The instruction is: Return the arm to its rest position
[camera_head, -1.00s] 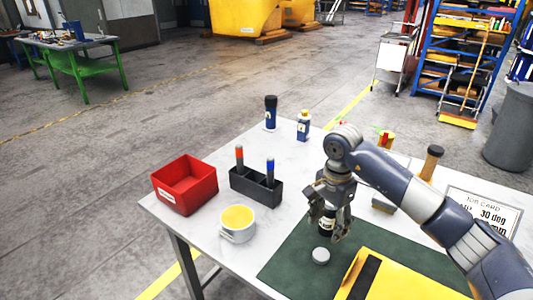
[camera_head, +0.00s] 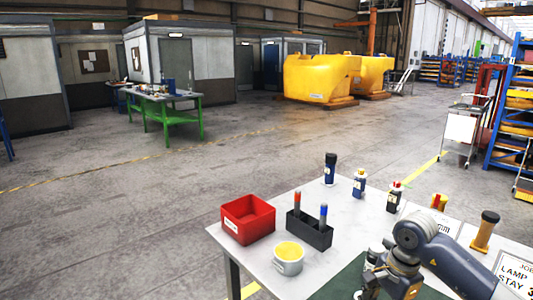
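My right arm comes in from the lower right. Its gripper (camera_head: 372,288) is at the bottom edge, over the dark green mat (camera_head: 340,282) on the table. The fingertips are cut off or hidden, so I cannot tell whether it is open or what it holds. A small pale round piece (camera_head: 358,294) shows beside it at the frame edge. My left arm and gripper are not in view.

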